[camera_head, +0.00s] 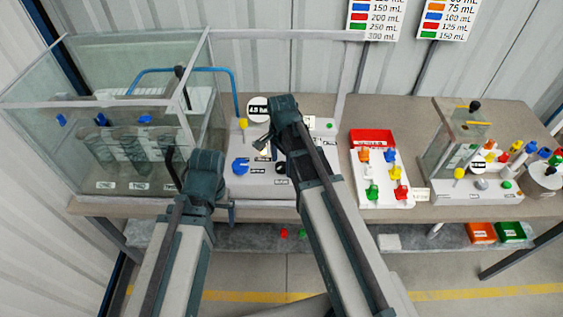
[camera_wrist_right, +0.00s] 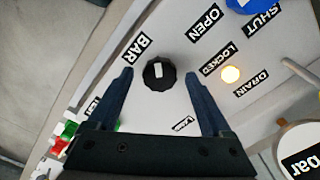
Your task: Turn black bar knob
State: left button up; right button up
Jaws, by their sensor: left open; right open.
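The black bar knob (camera_wrist_right: 160,74) shows in the right wrist view as a round, ridged black knob with a white mark, beside a "BAR" label (camera_wrist_right: 135,48) on a pale panel. My right gripper (camera_wrist_right: 158,82) is open, its two fingers on either side of the knob with gaps; I cannot tell how far it is above the panel. In the head view my right gripper (camera_head: 268,148) is over the panel of the left machine, and the knob (camera_head: 281,168) is partly hidden by the arm. My left gripper (camera_head: 196,196) is open and empty in front of the glass tank.
The glass tank (camera_head: 60,150) with a blue pipe (camera_head: 190,69) stands at the left. On the same panel are a blue knob (camera_head: 240,166) and a gauge (camera_head: 258,109). A white tray with coloured parts (camera_head: 380,180) and a smaller tank unit (camera_head: 455,150) stand to the right.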

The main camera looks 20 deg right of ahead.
aim_at(282, 166)
notch_tip(282, 166, up, 14)
jog(key=p, duration=1.3)
jog(key=shift+f, duration=0.2)
jog(key=shift+f, duration=0.2)
notch_tip(282, 166, down, 13)
jog(key=b, duration=1.3)
jog(key=shift+f, duration=0.15)
